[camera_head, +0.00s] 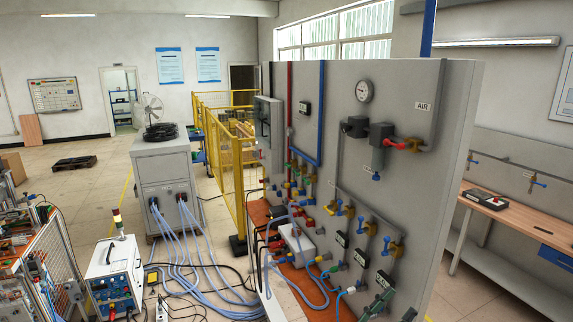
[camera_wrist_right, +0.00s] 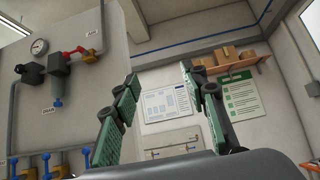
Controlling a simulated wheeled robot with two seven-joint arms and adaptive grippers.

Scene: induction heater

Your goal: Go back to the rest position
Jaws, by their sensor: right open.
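My right gripper (camera_head: 391,301) shows at the bottom of the head view, in front of the lower part of the grey panel. Only its dark and green fingers show there, small and partly cut off by the lower edge. In the right wrist view the two fingers of the right gripper (camera_wrist_right: 160,103) point up and stand well apart. Nothing is between them, so it is open and empty. My left gripper is in neither view.
The grey panel (camera_head: 447,190) with valves, pipes and a gauge (camera_head: 364,91) stands close by. A white instrument box (camera_head: 112,270), a grey cabinet (camera_head: 162,176) with blue hoses, and a yellow fence (camera_head: 238,170) stand left. A wooden bench (camera_head: 520,225) is at right.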

